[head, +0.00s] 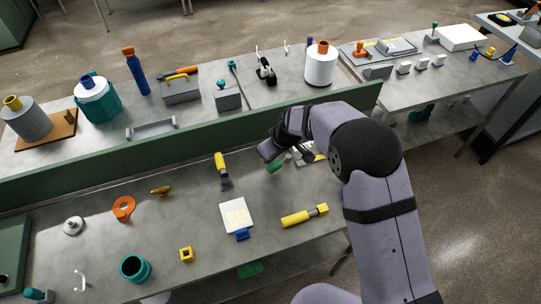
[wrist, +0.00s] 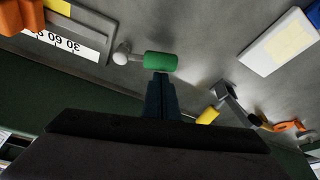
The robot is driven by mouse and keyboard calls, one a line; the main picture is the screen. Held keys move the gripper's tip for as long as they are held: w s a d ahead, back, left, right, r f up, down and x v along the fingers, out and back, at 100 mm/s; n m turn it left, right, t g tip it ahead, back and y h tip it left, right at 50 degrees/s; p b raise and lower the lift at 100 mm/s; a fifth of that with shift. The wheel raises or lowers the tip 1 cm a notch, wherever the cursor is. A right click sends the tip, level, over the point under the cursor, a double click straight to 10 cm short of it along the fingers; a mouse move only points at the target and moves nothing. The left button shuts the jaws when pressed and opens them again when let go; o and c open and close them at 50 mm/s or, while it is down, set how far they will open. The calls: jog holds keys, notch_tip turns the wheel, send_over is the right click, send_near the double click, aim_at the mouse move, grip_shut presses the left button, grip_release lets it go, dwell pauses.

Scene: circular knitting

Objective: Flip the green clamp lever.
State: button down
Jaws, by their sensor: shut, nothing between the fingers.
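The green clamp lever shows in the wrist view as a green cylindrical handle (wrist: 160,61) with a round grey end on its left. In the head view the green handle (head: 275,167) is partly visible just below my gripper (head: 268,154), beside the green divider. My gripper's fingers (wrist: 160,78) are shut and empty. In the wrist view their tips are right at the handle's lower edge; I cannot tell whether they touch it. The arm hides part of the lever's surroundings in the head view.
A white scale plate with numbers (wrist: 62,37) lies left of the lever in the wrist view. A yellow-handled tool (head: 221,164), a white pad (head: 238,216) and a yellow cylinder (head: 303,216) lie on the near bench. The green divider (head: 120,166) runs behind.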

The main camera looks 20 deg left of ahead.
aim_at(275, 169)
jog(key=shift+s+d+f+n+b, duration=0.25)
jog(key=shift+n+b, duration=0.35)
jog(key=shift+b, duration=0.7)
jog(key=n+b, duration=0.1)
jog(key=b, duration=0.1)
jog(key=d+n+g+b, duration=0.1)
jog(key=b, duration=0.1)
jog(key=shift+s+d+f+y, duration=0.15)
jog(key=shift+s+y, duration=0.05)
jog(key=shift+y, duration=0.1)
jog(key=n+b, duration=0.1)
jog(key=d+n+g+b, duration=0.1)
jog(key=n+b, duration=0.1)
jog(key=shift+s+d, duration=0.2)
jog(key=shift+d, duration=0.05)
jog(key=d+n, duration=0.1)
jog(key=d+n+g+b, duration=0.1)
jog(key=n, duration=0.1)
jog(key=shift+r+n, duration=0.3)
jog(key=n, duration=0.1)
jog(key=d+n+g+h, duration=0.1)
jog(key=n, duration=0.1)
jog(key=shift+w+d+b, duration=0.25)
jog(key=shift+d+b, duration=0.05)
jog(key=shift+b, duration=0.05)
jog(key=shift+w+d+r, duration=0.1)
jog(key=shift+d, duration=0.3)
